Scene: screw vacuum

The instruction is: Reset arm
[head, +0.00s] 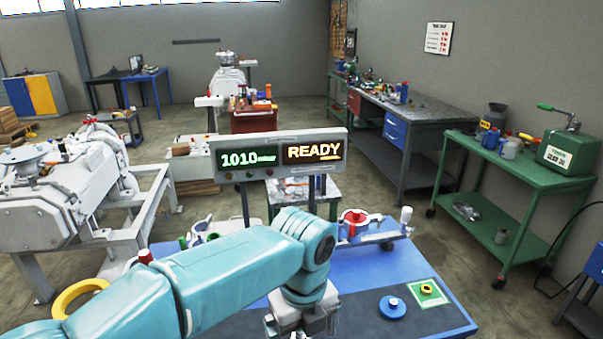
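My teal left arm comes in from the lower left and bends down over the blue workbench (375,268). Its gripper (300,325) is at the bottom edge of the picture, and its fingertips are cut off, so I cannot tell whether it is open or holds anything. My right arm and gripper are not in view. On the bench, a fixture with a red round part (355,217) stands behind and right of my wrist. A blue round knob-like part (392,307) and a green square pad with a yellow ring (428,290) lie to the right of the gripper.
A display panel (278,154) behind the bench reads "1010 mbar" and "READY". A larger yellow ring (80,297) lies left of my arm. A green cart (527,170) stands at the right, and white machinery (60,190) at the left.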

